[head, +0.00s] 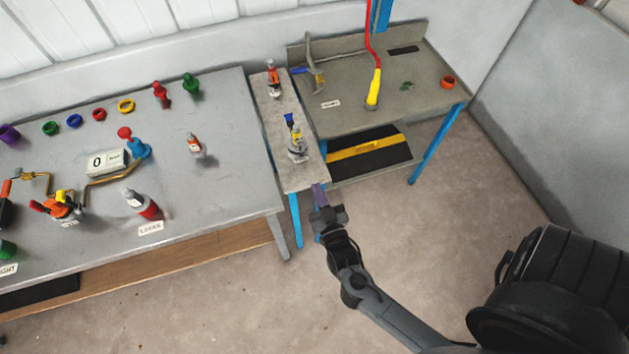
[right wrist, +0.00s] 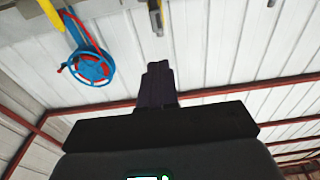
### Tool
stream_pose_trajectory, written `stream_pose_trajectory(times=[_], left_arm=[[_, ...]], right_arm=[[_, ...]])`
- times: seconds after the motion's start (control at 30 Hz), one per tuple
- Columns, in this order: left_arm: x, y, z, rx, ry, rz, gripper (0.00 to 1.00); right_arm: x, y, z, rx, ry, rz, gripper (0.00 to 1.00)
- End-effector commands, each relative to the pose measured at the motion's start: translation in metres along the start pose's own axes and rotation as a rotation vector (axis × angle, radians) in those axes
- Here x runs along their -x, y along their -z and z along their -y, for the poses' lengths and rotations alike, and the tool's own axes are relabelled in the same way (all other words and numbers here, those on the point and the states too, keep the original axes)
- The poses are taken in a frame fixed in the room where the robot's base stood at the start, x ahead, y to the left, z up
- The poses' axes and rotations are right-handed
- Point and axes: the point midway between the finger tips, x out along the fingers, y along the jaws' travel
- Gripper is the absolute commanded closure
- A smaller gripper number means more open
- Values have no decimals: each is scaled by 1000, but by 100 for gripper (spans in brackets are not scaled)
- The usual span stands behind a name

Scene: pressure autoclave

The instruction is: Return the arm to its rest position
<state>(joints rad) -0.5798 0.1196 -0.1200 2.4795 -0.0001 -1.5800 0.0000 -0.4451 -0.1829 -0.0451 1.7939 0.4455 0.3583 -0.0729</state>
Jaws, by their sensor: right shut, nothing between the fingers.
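My right gripper (head: 320,193) is in the middle of the head view, in front of the narrow table between the two larger tables. Its fingers are shut with nothing between them. In the right wrist view the shut fingers (right wrist: 157,84) point up toward the white panelled wall and ceiling, and no object is near them. My right arm (head: 365,290) reaches in from the lower right over open floor. My left gripper does not show.
A grey table (head: 225,150) at left holds valves, bottles and coloured rings. A narrow table (head: 275,110) bears small fittings. A grey bench (head: 400,75) holds a yellow nozzle (head: 373,90) on a red hose. The floor (head: 450,200) at right is clear. A blue reel (right wrist: 92,67) hangs overhead.

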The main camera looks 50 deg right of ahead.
Motion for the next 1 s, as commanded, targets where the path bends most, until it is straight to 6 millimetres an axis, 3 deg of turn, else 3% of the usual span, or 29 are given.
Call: stream_pose_trajectory(times=[0.7, 0.77, 0.83, 1.0], left_arm=[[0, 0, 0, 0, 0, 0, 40], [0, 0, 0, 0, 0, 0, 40], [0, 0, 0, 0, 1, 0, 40], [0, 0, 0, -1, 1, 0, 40]], right_arm=[[10, -4, -6, 22, 12, 6, 100], [9, 4, -11, 37, 27, -14, 100], [4, 26, -12, 39, 70, -42, 100], [0, 42, 7, 32, 215, 117, 100]])
